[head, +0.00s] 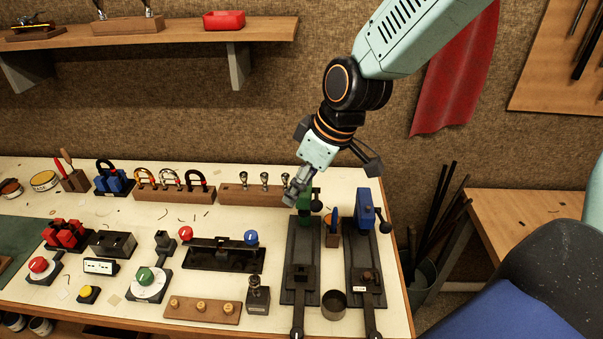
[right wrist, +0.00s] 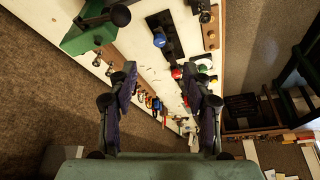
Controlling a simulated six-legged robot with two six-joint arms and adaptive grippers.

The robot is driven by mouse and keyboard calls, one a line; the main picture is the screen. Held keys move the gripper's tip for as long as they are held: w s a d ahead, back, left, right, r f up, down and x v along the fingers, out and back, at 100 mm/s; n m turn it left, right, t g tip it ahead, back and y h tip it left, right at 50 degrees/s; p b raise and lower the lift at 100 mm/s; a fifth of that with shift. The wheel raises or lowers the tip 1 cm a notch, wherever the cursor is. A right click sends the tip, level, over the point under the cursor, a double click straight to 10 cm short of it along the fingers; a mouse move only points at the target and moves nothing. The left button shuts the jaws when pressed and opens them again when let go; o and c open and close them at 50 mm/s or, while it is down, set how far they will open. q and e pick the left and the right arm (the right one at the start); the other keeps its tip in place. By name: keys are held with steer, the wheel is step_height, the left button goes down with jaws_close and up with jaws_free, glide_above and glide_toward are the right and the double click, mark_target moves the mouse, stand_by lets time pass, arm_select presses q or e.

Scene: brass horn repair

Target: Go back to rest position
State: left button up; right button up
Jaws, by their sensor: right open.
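My right gripper (head: 297,188) hangs over the back right part of the workbench (head: 390,262), its fingers pointing down and to the left. It is open, and in the right wrist view its two dark fingers (right wrist: 165,92) stand apart with nothing held between them. A green-headed bench fixture (head: 304,201) is just below and right of the fingertips, partly covered by them. In the right wrist view a green part (right wrist: 90,35) shows large at the upper left, outside the fingers. I cannot tell from the head view how close the fingertips are to it. My left gripper is not in view.
A blue-headed fixture (head: 366,212) stands to the right. A wooden block with metal mouthpieces (head: 240,194) and one with horseshoe-shaped pieces (head: 150,192) lie left of the gripper. A red cloth (head: 455,85) hangs behind. A bucket of rods (head: 422,275) stands beside the bench.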

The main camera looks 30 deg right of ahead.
steer(key=shift+s+r, duration=0.1)
steer(key=shift+s, duration=0.1)
steer(key=shift+w+f, duration=0.15)
steer(key=shift+f, duration=0.05)
steer(key=s+a+f+m+g, duration=0.1)
steer(key=s+f, duration=0.2)
steer(key=f, duration=0.3)
steer(key=s+f+m, duration=0.2)
steer(key=s+f, duration=0.2)
steer(key=f, duration=0.2)
steer(key=s+f+m+g+h, duration=0.1)
steer(key=s+f+m, duration=0.1)
steer(key=s+f, duration=0.7)
steer(key=s+f+m+g+h, duration=0.2)
steer(key=s+f, duration=0.4)
steer(key=s, duration=0.6)
step_height(320, 180, down, 25)
steer(key=b, duration=2.5)
steer(key=shift+w+a+r, duration=0.15)
steer(key=shift+a+r, duration=0.05)
steer(key=shift+a, duration=0.1)
steer(key=shift+r, duration=0.1)
